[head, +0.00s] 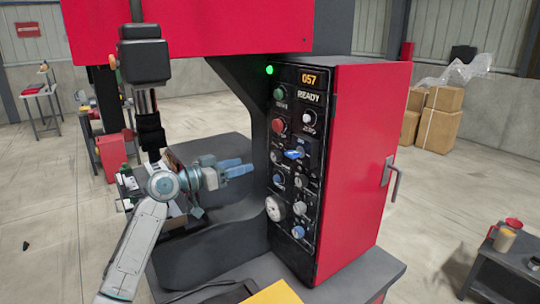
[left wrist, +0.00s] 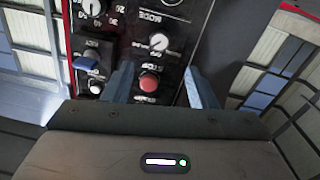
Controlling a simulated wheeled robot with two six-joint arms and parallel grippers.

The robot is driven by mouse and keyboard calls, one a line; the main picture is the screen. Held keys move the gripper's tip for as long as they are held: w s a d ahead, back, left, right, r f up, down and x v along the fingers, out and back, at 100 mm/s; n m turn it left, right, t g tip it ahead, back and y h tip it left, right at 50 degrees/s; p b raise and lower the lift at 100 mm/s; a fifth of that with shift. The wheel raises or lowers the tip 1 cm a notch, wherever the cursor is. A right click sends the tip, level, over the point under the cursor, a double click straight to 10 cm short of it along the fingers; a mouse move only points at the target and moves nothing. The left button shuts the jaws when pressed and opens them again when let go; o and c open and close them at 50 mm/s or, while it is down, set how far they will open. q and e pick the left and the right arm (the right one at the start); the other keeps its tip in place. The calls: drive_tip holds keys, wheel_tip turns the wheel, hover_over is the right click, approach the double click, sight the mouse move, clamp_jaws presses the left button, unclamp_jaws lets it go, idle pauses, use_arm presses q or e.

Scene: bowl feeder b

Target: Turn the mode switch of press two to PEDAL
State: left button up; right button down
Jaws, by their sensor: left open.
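The mode switch, a pale round knob (left wrist: 158,42) beside an upside-down MODE label, shows in the left wrist view just beyond the red button. In the head view the matching knob (head: 276,156) sits in the panel's left column, below the red button. Its pointer is slanted; its setting is too small to read. My left gripper (head: 240,168) is open and empty, its blue fingers pointing at the panel. In the left wrist view the fingers (left wrist: 160,85) stand either side of the red button (left wrist: 149,82); contact cannot be told. My right gripper is out of view.
A blue key switch (head: 294,154) and other knobs crowd the black panel (head: 317,146). The red cabinet door (head: 358,160) has a handle on the right. The press's dark bed lies below my left arm.

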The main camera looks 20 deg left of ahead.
sight(273, 156)
use_arm(q)
drive_tip(key=p+x, duration=0.3)
drive_tip(key=x, duration=0.5)
drive_tip(key=shift+d+r, duration=0.1)
drive_tip(key=shift+d, duration=0.05)
drive_tip(key=shift+w+d+p, duration=0.3)
drive_tip(key=shift+w+p, duration=0.15)
drive_tip(key=shift+p, duration=0.05)
drive_tip(key=shift+w+d, duration=0.15)
drive_tip(key=shift+w, duration=0.05)
drive_tip(key=c, duration=1)
